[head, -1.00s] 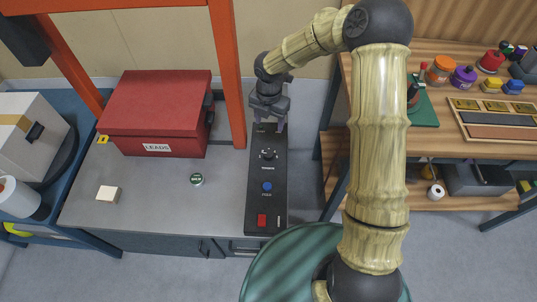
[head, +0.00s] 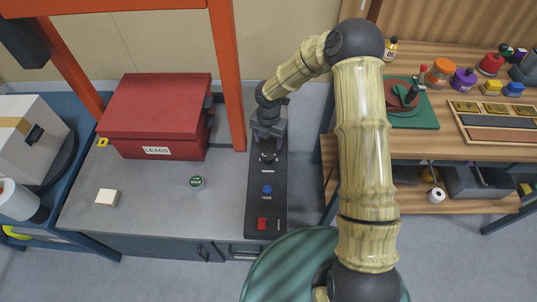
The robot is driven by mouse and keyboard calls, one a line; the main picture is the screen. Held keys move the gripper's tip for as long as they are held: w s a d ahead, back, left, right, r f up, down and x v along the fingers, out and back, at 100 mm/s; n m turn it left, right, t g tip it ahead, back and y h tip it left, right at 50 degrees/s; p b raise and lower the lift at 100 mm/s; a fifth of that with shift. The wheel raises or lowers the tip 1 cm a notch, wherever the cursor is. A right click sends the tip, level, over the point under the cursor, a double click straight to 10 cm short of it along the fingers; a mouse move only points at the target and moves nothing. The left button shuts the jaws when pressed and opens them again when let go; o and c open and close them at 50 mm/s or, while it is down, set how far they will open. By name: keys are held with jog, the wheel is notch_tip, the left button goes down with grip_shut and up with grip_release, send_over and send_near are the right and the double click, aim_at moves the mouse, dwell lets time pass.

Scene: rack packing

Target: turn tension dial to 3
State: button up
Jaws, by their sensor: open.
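The black control panel (head: 266,200) lies along the right side of the grey bench. It carries a dark tension dial (head: 267,157) at its far part, a blue button (head: 267,189) in the middle and a red switch (head: 262,223) at the near end. My gripper (head: 267,147) points down over the dial, with its open jaws close around or just above it. I cannot tell whether the fingers touch the dial. The dial's markings are too small to read, and its far side is hidden by my gripper.
A red LEADS box (head: 165,110) and an orange frame post (head: 228,80) stand left of my gripper. A small green tin (head: 196,182) and a pale block (head: 107,198) lie on the grey bench (head: 150,215). A wooden workbench (head: 440,145) stands at right.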

aim_at(269, 156)
notch_tip(269, 156, down, 9)
jog(key=shift+f, duration=0.15)
jog(key=shift+c, duration=0.3)
jog(key=c, duration=0.9)
